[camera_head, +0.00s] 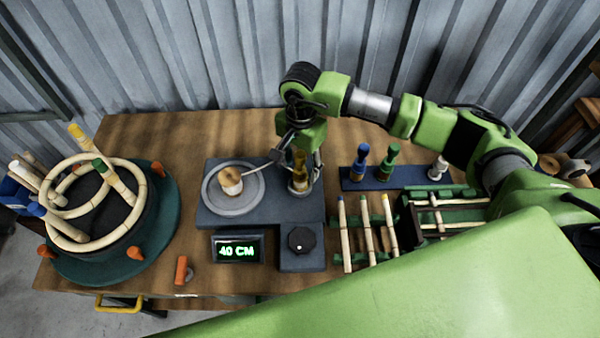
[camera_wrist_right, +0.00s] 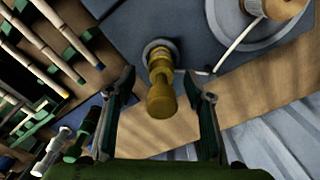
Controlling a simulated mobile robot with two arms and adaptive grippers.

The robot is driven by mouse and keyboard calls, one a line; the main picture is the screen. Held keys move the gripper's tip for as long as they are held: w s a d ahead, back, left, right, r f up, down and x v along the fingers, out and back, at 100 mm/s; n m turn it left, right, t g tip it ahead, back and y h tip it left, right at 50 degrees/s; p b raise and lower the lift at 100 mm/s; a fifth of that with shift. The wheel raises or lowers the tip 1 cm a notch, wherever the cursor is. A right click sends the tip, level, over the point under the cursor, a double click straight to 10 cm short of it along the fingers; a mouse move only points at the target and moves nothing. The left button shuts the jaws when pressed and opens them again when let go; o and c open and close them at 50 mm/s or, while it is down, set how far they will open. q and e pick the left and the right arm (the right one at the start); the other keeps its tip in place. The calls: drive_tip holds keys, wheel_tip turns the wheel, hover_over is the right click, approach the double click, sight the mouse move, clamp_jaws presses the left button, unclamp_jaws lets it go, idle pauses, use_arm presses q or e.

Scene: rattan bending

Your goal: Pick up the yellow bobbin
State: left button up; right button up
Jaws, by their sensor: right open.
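The yellow bobbin (camera_head: 300,168) stands upright on the grey machine base (camera_head: 225,216), to the right of the round plate. My right gripper (camera_head: 302,158) is over it with the fingers pointing down. In the right wrist view the bobbin (camera_wrist_right: 161,80) stands between the two open fingers of my right gripper (camera_wrist_right: 160,108), with a gap on each side. A pale strand runs from the spool (camera_head: 230,181) on the round plate toward the bobbin. My left gripper is not in view.
Blue, green and white bobbins (camera_head: 391,155) stand on a blue rack to the right. Rattan sticks (camera_head: 366,228) lie in green holders in front of it. A display reading 40 CM (camera_head: 238,250) and a black knob (camera_head: 301,239) are at the front. A round rattan frame (camera_head: 75,240) stands left.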

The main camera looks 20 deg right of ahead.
sight(301, 171)
drive_tip(key=shift+f+p, duration=0.4)
drive_tip(key=shift+f, duration=1.15)
drive_tip(key=shift+c, duration=0.4)
drive_tip(key=c, duration=1.2)
drive_tip(key=shift+o, duration=0.2)
drive_tip(key=shift+w+r, duration=0.1)
drive_tip(key=shift+r, duration=0.05)
